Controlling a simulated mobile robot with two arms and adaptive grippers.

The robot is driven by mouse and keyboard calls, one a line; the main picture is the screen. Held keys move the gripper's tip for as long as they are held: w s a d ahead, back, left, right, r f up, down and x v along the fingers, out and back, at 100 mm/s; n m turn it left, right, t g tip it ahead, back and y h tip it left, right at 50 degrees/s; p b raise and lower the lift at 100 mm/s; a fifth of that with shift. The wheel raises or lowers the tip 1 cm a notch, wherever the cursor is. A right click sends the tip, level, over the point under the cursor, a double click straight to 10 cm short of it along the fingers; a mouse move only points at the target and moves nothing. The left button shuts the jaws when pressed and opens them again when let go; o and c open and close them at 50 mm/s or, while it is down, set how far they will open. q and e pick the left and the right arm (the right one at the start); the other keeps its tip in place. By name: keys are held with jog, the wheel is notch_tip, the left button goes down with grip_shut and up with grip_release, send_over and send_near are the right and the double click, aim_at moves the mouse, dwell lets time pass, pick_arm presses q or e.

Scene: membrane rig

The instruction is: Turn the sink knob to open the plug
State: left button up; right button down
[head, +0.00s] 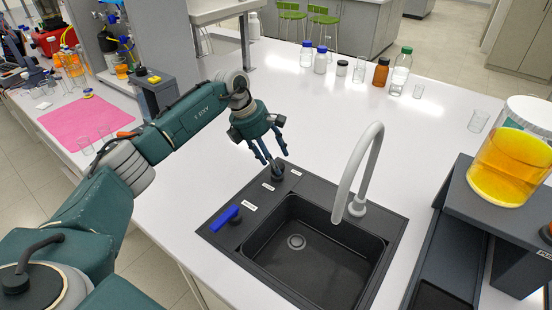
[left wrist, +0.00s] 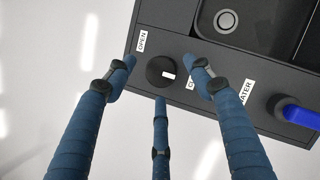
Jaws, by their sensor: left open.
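The sink knob (left wrist: 161,72) is a round black knob with a white mark, on the dark sink's rim. In the left wrist view its mark points right, toward a label partly hidden by a finger (left wrist: 190,82); the OPEN label (left wrist: 142,41) is on its left. In the head view the knob (head: 278,170) is just below my left gripper (head: 273,157). The three blue fingers are spread and empty around and above the knob; contact cannot be told. The round drain plug (head: 296,242) lies in the basin floor. My right gripper is not in view.
A blue water handle (head: 226,218) sits on the rim near the front left. A pale curved faucet (head: 357,170) rises at the right of the basin. A dark stand with an orange-filled jar (head: 510,165) is farther right. Bottles stand behind; the white counter left of the sink is clear.

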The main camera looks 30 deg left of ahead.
pick_arm(q)
jog(key=shift+x, duration=0.85)
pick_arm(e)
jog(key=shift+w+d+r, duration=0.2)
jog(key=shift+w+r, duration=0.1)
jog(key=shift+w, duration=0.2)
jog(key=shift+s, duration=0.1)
pick_arm(q)
jog(key=shift+c, duration=0.5)
jog(key=c, duration=1)
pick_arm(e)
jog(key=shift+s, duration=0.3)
